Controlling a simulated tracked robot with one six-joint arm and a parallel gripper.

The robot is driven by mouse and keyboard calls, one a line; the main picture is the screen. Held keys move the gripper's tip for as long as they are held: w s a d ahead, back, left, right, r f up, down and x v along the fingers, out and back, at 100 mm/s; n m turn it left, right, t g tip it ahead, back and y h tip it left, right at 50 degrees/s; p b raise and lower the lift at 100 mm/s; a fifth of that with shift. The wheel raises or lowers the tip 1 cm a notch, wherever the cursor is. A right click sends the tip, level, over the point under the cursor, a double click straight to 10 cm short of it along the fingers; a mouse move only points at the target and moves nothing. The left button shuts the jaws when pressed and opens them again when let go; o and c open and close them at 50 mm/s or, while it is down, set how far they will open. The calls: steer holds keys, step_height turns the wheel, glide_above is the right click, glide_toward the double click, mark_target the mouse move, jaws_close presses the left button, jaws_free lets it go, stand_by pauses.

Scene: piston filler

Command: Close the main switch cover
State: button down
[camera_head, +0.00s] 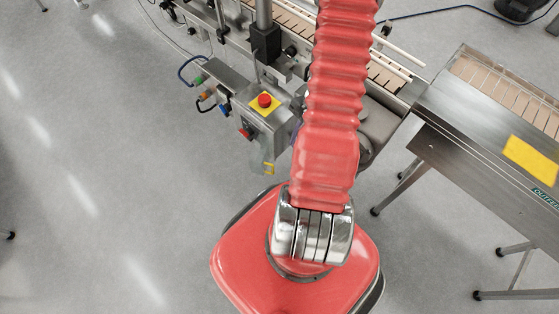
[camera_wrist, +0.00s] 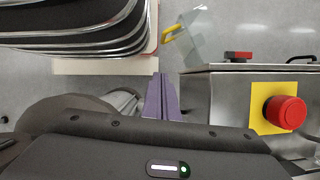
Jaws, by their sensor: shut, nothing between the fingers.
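The main switch cover is a clear panel (camera_head: 259,152) with a yellow handle (camera_head: 269,168). It stands swung out from the lower end of the steel control box (camera_head: 272,128). In the wrist view the clear cover (camera_wrist: 198,42) sticks out past the box corner, its yellow handle (camera_wrist: 174,32) at its left. The red main switch (camera_head: 246,133) on the box side is uncovered, and it also shows in the wrist view (camera_wrist: 238,55). My gripper (camera_wrist: 162,80) has purple fingers, shut and empty, left of the box and apart from the cover. In the head view my arm mostly hides it.
A red emergency stop (camera_head: 264,100) on a yellow plate is on the box top. Cables and coloured connectors (camera_head: 206,95) are at its left. The conveyor (camera_head: 385,75) runs behind, and a steel outfeed table (camera_head: 465,130) stands at right. The floor at left is clear.

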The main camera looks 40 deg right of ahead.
mark_target(266, 157)
steer(key=a+f, duration=0.7)
steer(key=f, duration=0.1)
steer(key=shift+w+a+f, duration=0.15)
steer(key=shift+w+f, duration=0.15)
steer(key=shift+w, duration=0.15)
